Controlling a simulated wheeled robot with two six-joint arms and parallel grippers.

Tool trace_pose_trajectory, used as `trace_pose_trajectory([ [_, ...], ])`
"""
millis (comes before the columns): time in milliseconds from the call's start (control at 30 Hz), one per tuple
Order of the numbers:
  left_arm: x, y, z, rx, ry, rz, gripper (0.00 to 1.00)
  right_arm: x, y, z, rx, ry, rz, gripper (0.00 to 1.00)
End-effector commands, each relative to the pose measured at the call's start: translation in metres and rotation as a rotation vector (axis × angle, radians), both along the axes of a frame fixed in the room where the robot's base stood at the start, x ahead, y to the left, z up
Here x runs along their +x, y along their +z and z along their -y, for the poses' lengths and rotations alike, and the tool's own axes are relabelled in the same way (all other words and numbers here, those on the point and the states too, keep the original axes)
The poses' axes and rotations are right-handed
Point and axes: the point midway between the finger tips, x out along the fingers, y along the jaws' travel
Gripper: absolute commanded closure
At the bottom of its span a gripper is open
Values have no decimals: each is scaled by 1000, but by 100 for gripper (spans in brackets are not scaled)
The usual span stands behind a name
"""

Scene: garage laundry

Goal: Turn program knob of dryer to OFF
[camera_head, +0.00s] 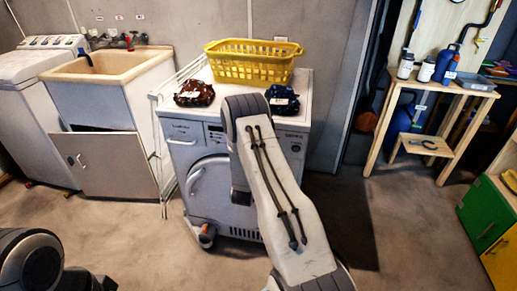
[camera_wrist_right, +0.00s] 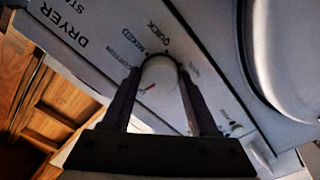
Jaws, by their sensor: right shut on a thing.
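The dryer (camera_head: 205,200) is a white front-loading machine in the middle of the head view, with its door at the front. My right arm covers part of its front and panel, and hides the right gripper there. In the right wrist view the white round program knob (camera_wrist_right: 162,82) sits on the dryer panel (camera_wrist_right: 95,40). My right gripper (camera_wrist_right: 160,73) is shut on it, one dark finger on each side. A red mark on the knob points to the lower left of the picture. COTTON, MIXED and QUICK are readable around it; other labels are unclear or hidden. My left gripper is not clearly in view.
A wooden shelf (camera_head: 450,84) is at right.

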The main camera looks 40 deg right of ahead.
Motion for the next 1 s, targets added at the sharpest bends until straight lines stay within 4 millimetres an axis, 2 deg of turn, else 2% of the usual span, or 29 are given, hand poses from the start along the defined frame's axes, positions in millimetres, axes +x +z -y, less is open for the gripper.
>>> trace_pose_trajectory([
  [300,0,2,0,0,0,0,50,0,1,0,-85,2,-97,96],
  [867,0,2,0,0,0,0,50,0,1,-1,-104,3,-119,96],
  [900,0,2,0,0,0,0,50,0,1,-1,-104,3,-119,29],
  [933,0,2,0,0,0,0,50,0,1,-1,-104,3,-119,17],
  [967,0,2,0,0,0,0,50,0,1,-1,-104,3,-119,11],
  [1000,0,2,0,0,0,0,50,0,1,0,-103,2,-120,11],
])
